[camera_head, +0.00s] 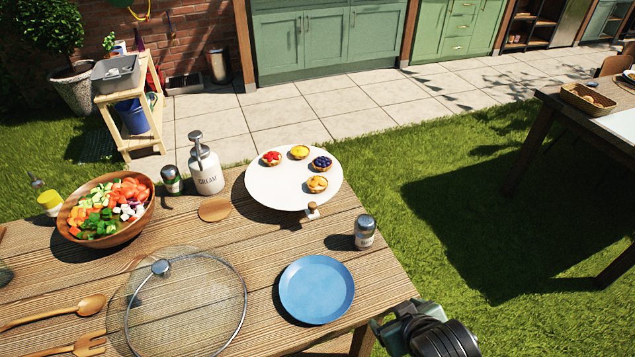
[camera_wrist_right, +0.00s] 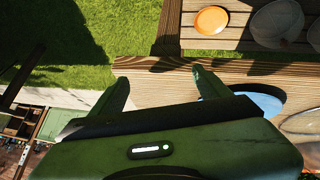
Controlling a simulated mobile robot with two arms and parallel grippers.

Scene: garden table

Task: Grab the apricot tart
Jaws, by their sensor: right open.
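The apricot tart (camera_head: 317,184), with orange fruit on top, sits at the front right of the white round cake stand (camera_head: 270,192). A red-topped tart (camera_head: 271,158), a yellow tart (camera_head: 299,152) and a dark blueberry tart (camera_head: 321,163) share the stand. My right gripper (camera_head: 392,318) is by the table's right front edge, well in front of and to the right of the stand. In the right wrist view its two fingers are apart with nothing between them (camera_wrist_right: 162,88). No tart shows in that view. My left gripper is out of view.
A shaker (camera_head: 365,231) and a blue plate (camera_head: 316,289) stand between my right gripper and the stand. A glass lid (camera_head: 185,305), salad bowl (camera_head: 106,210), cream dispenser (camera_head: 205,165) and wooden utensils (camera_head: 60,312) are further left. Grass lies beyond the right edge.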

